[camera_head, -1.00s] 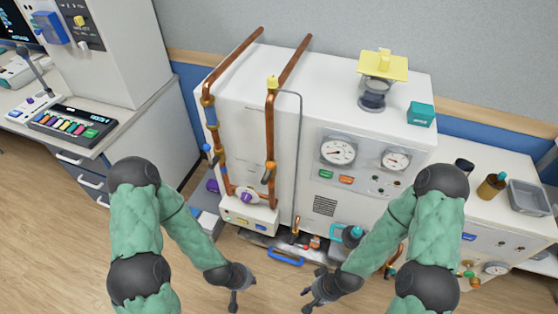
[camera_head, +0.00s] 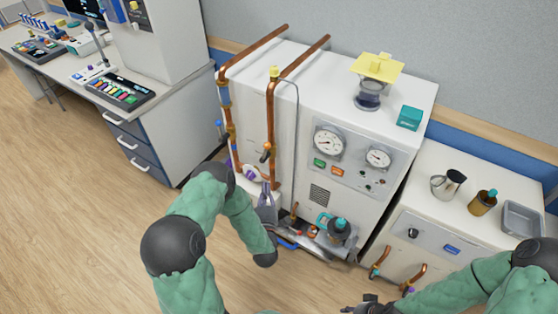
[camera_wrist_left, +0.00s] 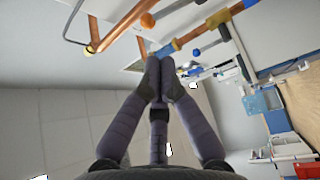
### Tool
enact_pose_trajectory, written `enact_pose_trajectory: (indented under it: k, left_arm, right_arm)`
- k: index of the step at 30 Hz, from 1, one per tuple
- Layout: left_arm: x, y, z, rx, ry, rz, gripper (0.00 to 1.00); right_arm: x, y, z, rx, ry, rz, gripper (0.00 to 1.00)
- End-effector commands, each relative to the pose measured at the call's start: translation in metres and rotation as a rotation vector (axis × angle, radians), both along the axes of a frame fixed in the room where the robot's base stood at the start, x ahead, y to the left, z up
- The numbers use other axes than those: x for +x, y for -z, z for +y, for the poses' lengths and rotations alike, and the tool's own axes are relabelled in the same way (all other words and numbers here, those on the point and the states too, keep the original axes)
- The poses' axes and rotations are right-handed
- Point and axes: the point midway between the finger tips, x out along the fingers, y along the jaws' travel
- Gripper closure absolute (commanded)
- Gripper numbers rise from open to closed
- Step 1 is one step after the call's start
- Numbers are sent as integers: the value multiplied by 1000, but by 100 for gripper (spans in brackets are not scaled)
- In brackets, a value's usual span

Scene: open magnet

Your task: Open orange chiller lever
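The chiller (camera_head: 316,100) is a white cabinet with two copper pipes running down its left part. The front pipe carries a valve with a small dark lever (camera_head: 266,154); its orange colour is hard to make out here. In the left wrist view, an orange ball knob (camera_wrist_left: 147,20) shows beyond the fingertips, apart from them. My left gripper (camera_head: 267,187) is below that lever, in front of the lower pipe, fingers pointing up. In the left wrist view its fingertips (camera_wrist_left: 160,62) meet with nothing between them. My right gripper (camera_head: 370,303) is at the bottom edge, partly cut off.
A blue-knobbed valve (camera_head: 219,124) sits on the left pipe; its blue ball (camera_wrist_left: 196,52) shows in the wrist view. A teal-handled dark vessel (camera_head: 338,230) stands low in front of the chiller. A white cabinet (camera_head: 432,222) is on the right. The floor at left is clear.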

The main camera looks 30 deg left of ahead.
Motion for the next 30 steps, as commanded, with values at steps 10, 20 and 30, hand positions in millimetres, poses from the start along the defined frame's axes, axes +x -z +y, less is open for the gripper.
enact_pose_trajectory:
  k: [10,20,30]
  left_arm:
    - [42,-6,23,2,-2,-5,100]
    - [93,-14,50,2,0,-1,100]
    - [119,-18,64,0,1,2,100]
  right_arm:
    - [0,10,0,0,-1,0,60]
    - [0,22,0,0,0,0,60]
    - [0,29,0,0,0,0,60]
